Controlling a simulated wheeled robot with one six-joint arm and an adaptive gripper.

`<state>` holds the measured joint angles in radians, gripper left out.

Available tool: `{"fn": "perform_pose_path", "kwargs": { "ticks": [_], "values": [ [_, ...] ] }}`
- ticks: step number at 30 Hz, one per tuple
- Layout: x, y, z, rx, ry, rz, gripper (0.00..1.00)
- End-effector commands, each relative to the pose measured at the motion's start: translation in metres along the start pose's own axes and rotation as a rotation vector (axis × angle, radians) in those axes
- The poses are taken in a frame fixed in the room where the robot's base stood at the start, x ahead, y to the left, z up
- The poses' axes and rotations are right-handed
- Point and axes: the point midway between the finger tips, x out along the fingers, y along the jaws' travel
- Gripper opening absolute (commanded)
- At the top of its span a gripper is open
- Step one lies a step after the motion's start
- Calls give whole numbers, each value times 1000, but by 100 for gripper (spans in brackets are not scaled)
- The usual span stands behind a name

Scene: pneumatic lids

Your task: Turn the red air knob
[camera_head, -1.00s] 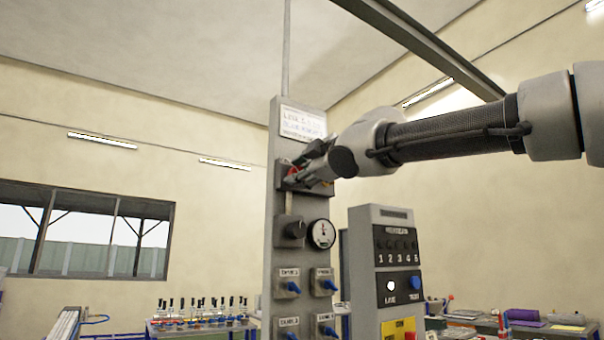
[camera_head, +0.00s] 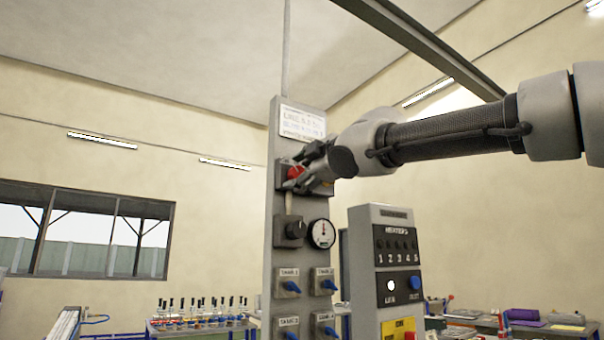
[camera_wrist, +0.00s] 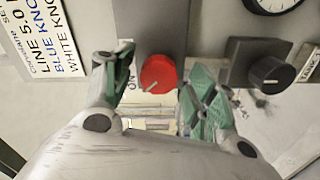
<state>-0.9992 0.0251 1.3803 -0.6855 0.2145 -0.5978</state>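The red air knob (camera_head: 294,172) sits on a grey box high on the tall grey panel (camera_head: 284,229). In the wrist view the red knob (camera_wrist: 158,74) shows a pale pointer line slanting to its lower left, with an "ON" mark left of it. My gripper (camera_head: 314,169) is just to the right of the knob in the head view. In the wrist view my gripper (camera_wrist: 155,78) has its two green-padded fingers spread, one on each side of the knob, with a gap visible at the left. Whether the right finger touches the knob I cannot tell.
A black knob (camera_head: 290,229) and a gauge (camera_head: 321,233) are below on the panel, with several blue tank knobs (camera_head: 290,287) lower. A label (camera_head: 302,121) is above. A grey heater cabinet (camera_head: 385,262) stands to the right. Open room lies left of the panel.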

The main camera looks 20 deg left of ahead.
Motion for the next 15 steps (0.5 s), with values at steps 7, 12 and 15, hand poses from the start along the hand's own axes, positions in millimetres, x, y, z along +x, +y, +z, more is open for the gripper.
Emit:
{"fn": "perform_pose_path", "kwargs": {
  "ticks": [7,12,15],
  "values": [
    [-8,2,0,0,1,2,57],
    [-39,2,0,0,1,3,57],
    [-62,2,0,0,1,3,57]
  ]
}}
